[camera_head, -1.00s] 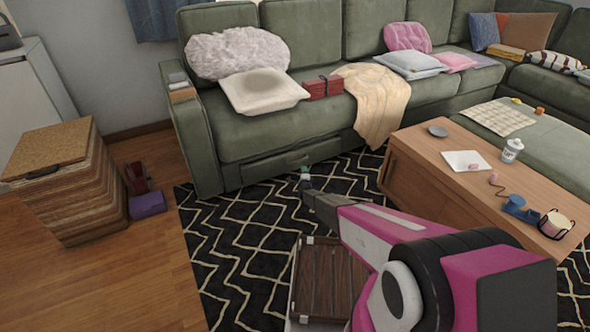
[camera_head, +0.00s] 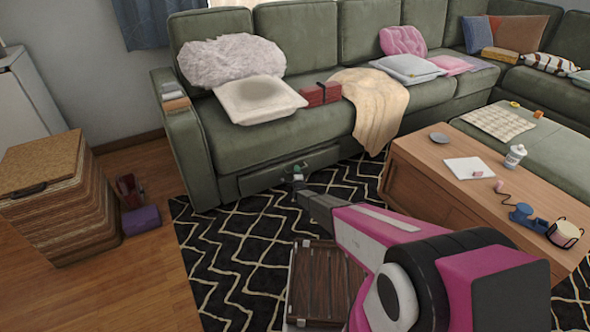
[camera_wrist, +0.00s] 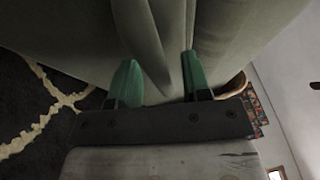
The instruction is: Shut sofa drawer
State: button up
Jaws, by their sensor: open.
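The sofa drawer (camera_head: 262,180) is a green front low in the base of the green sofa (camera_head: 270,135), near its left arm. It appears to stand out slightly from the base; how far is hard to tell. My gripper (camera_head: 297,170) is low in front of the drawer front, with its fingertips over it in the head view. In the wrist view my gripper (camera_wrist: 160,82) has its two green fingers apart, with nothing held between them. Pale green surfaces of the sofa or drawer fill the view close beyond the fingers. Whether the fingers touch is unclear.
A dark slatted case (camera_head: 322,285) lies on the black patterned rug (camera_head: 225,260) below my arm. A wooden coffee table (camera_head: 425,190) stands to the right. A wicker-like box (camera_head: 55,205) and a purple item (camera_head: 141,220) are at left. Rug left of my arm is clear.

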jog(key=shift+w, duration=0.3)
jog(key=shift+c, duration=0.2)
grip_shut()
jog(key=shift+w+a, duration=0.6)
jog(key=shift+w, duration=0.25)
jog(key=shift+w+a, duration=0.55)
jog(key=shift+w, duration=0.3)
jog(key=shift+o, duration=0.2)
grip_release()
jog(key=shift+a, duration=0.1)
jog(key=shift+s, duration=0.1)
